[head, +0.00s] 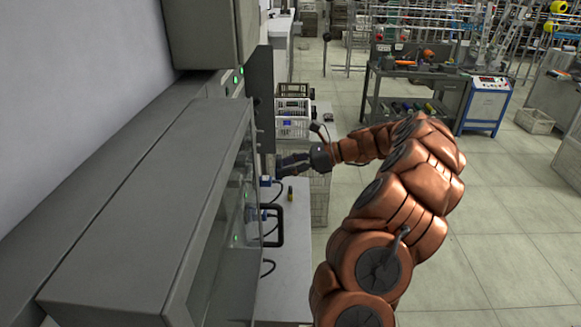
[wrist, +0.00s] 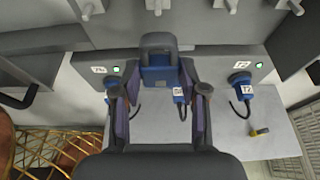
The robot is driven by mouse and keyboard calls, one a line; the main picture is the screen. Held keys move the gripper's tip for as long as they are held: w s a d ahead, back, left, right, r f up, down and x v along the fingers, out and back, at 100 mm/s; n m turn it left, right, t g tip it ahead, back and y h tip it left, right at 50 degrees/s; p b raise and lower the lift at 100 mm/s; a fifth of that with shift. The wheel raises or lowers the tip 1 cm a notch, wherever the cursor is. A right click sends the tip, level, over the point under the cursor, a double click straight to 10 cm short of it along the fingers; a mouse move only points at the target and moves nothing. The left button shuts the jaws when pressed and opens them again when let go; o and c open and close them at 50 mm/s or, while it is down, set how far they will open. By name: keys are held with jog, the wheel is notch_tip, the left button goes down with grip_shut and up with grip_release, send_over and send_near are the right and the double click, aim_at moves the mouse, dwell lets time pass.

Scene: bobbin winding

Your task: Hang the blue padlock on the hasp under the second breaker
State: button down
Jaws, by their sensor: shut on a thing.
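In the wrist view the blue padlock (wrist: 159,76) sits between the fingertips of my gripper (wrist: 159,84), its dark grey shackle pointing up toward the panel. My gripper is shut on its sides. Pale-ended pegs stick out of the grey panel above, one (wrist: 158,6) just beyond the shackle and apart from it in the picture. I cannot tell which part is the second breaker's hasp. In the head view my gripper (head: 293,161) is by the cabinet front at the left. The padlock cannot be made out there.
Blue plugs with black cables hang below the panel, one (wrist: 240,84) at right. A small yellow-and-dark item (wrist: 260,132) lies on the pale bench (wrist: 235,148). A wire basket (wrist: 40,150) stands at lower left. A grey cabinet (head: 150,190) fills the head view's left; open floor lies right.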

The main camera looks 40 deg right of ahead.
jog(key=w+a+p, duration=0.2)
jog(key=w+a, duration=0.3)
jog(key=a, duration=0.1)
dwell(3.3)
jog(key=shift+f, duration=0.5)
dwell(0.8)
jog(key=c, duration=0.5)
grip_release()
jog(key=shift+c, duration=0.2)
jog(key=shift+r, duration=0.1)
jog(key=v, duration=1.1)
jog(key=shift+s+d, duration=0.2)
jog(key=shift+d, duration=0.15)
jog(key=shift+r, duration=0.15)
